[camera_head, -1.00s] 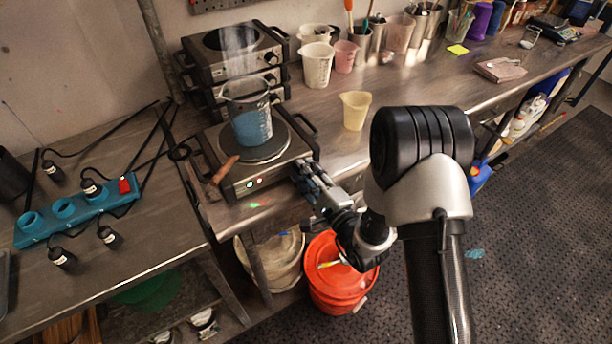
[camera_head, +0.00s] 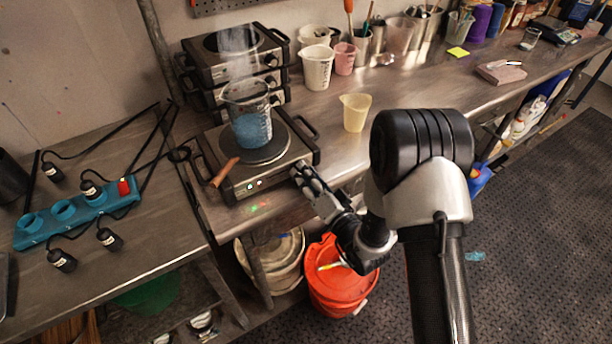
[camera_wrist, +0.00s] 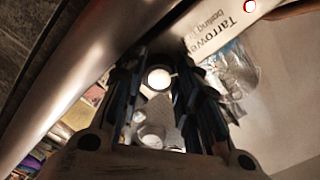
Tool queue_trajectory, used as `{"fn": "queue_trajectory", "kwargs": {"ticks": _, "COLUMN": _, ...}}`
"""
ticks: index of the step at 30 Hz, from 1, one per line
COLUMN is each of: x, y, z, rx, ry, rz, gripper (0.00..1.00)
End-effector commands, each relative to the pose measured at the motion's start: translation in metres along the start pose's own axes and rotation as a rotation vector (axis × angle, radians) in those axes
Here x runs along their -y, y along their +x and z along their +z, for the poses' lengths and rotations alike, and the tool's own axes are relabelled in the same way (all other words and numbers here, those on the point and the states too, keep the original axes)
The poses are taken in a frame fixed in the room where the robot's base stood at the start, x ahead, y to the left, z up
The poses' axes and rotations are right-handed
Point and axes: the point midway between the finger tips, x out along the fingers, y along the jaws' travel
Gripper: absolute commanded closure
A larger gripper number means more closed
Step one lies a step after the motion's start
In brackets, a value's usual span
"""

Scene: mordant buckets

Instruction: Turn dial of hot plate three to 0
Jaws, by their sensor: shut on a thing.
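The front hot plate (camera_head: 232,193) stands alone on the metal bench, with a steaming beaker of blue liquid (camera_head: 252,128) on its round burner (camera_head: 268,153). My gripper (camera_head: 302,172) is at the right end of that panel, shut on a dial. In the wrist view the pale round dial face (camera_wrist: 158,78) shows between the fingers (camera_wrist: 157,95), beside the printed panel (camera_wrist: 225,35). The fingers hide the dial's scale and mark. No number naming the plate is readable.
More hot plates (camera_head: 232,55) are stacked behind. A wooden-handled tool (camera_head: 224,172) lies at the plate's left front. A yellow cup (camera_head: 355,112) stands to the right. A blue power strip (camera_head: 75,212) lies on the left table. Orange (camera_head: 340,270) and white (camera_head: 285,250) buckets stand below.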

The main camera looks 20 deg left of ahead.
Motion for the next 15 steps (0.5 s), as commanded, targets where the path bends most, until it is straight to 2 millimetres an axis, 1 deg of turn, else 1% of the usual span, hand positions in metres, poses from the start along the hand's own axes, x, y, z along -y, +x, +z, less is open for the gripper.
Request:
{"fn": "queue_trajectory", "kwargs": {"ticks": 6, "x": -0.0007, "y": -0.0001, "z": -0.0001, "rx": 0.0, "ry": -0.173, "rz": 0.0, "gripper": 0.94}}
{"fn": "queue_trajectory", "kwargs": {"ticks": 15, "x": -0.001, "y": -0.0001, "z": -0.0002, "rx": 0.0, "ry": -0.327, "rz": 0.0, "gripper": 0.94}}
